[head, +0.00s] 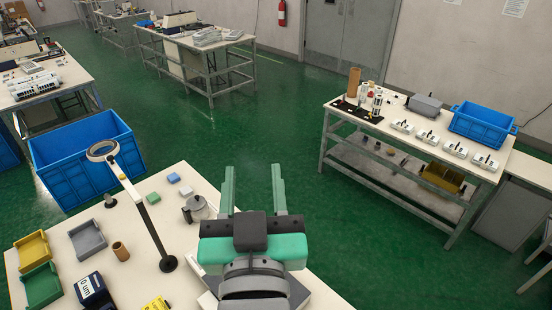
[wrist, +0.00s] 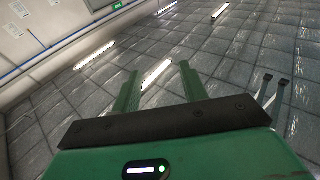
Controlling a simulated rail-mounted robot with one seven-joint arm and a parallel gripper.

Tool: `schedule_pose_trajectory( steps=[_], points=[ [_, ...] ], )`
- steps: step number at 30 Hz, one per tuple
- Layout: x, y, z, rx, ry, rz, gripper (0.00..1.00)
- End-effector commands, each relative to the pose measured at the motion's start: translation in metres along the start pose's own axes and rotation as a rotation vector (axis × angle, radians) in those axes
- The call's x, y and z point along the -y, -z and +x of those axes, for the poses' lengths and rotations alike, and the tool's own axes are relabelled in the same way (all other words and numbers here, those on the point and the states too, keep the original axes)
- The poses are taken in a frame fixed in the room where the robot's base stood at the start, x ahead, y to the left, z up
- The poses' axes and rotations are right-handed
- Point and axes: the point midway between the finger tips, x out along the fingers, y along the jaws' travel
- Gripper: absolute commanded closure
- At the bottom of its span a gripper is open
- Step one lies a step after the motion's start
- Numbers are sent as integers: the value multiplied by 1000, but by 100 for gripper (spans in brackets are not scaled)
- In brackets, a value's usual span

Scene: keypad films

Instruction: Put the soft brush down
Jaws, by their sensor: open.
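My gripper (head: 253,168) is in the head view, above the right part of the near white table (head: 215,182). Its two green fingers are apart with nothing between them. In the wrist view my gripper (wrist: 157,60) is also open and empty, with the ceiling and its lights behind it. I cannot make out a soft brush in either view. My arm and gripper hide part of the near table, and a white-grey object (head: 298,293) shows partly beneath them.
A blue crate (head: 85,150) stands behind. Green floor (head: 300,140) is clear before the right bench (head: 400,143).

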Motion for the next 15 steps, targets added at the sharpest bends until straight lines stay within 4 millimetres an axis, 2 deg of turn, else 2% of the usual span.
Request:
schedule_pose_trajectory(
  steps=[1,3,6,9,15],
  points=[
    [-10,45,-13,-114,-22,2,57],
    [-20,92,-33,-240,-44,4,57],
    [-27,132,-55,-354,-62,3,57],
    [-30,147,-65,-399,-68,3,57],
    [-30,148,-65,-402,-68,3,57]
  ],
)
